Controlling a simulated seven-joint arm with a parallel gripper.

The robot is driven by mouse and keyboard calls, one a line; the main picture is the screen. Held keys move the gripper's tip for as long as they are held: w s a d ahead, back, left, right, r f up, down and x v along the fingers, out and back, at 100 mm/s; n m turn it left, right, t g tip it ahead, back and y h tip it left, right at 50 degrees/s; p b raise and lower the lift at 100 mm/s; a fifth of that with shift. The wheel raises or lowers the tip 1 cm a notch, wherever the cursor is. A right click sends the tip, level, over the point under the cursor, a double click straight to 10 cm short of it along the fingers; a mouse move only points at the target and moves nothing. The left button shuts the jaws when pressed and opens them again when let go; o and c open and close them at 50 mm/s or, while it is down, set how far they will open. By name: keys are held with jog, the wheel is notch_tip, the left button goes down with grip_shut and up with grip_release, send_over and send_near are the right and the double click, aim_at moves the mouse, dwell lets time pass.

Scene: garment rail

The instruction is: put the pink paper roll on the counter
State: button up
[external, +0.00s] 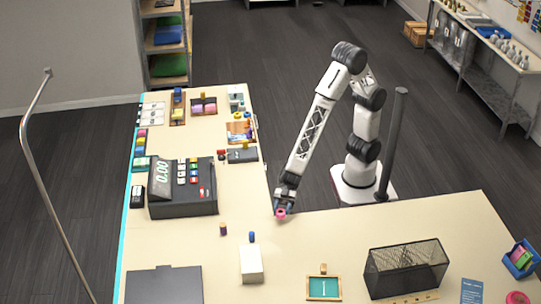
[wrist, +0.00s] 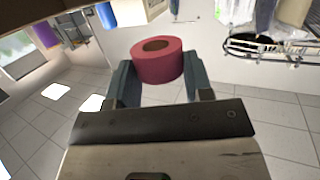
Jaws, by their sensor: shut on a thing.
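The pink paper roll (external: 281,213) is held at the tip of my gripper (external: 284,203), by the inner corner of the counter (external: 330,235). In the wrist view the pink roll (wrist: 170,68) sits between the two fingers of my gripper (wrist: 160,76), with its brown core hole showing at the top. The fingers are shut on its sides. I cannot tell how high the roll is above the counter or whether it touches.
A black cash register (external: 182,195) stands on the left arm of the counter. A white box (external: 251,264), a small brown cylinder (external: 223,229) and a black mesh basket (external: 404,268) stand around the front.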

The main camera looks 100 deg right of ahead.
aim_at(273, 226)
jog(key=shift+w+a+f, duration=0.2)
jog(key=shift+w+a, duration=1.1)
jog(key=shift+w, duration=0.2)
jog(key=shift+w+a+f, duration=0.15)
jog(key=shift+w+a, duration=0.45)
jog(key=shift+w, duration=0.15)
jog(key=shift+f, duration=1.5)
jog(key=shift+s+f, duration=0.1)
jog(key=shift+f, duration=0.1)
jog(key=o, duration=0.9)
jog(key=shift+d, duration=0.15)
jog(key=shift+v, duration=3.85)
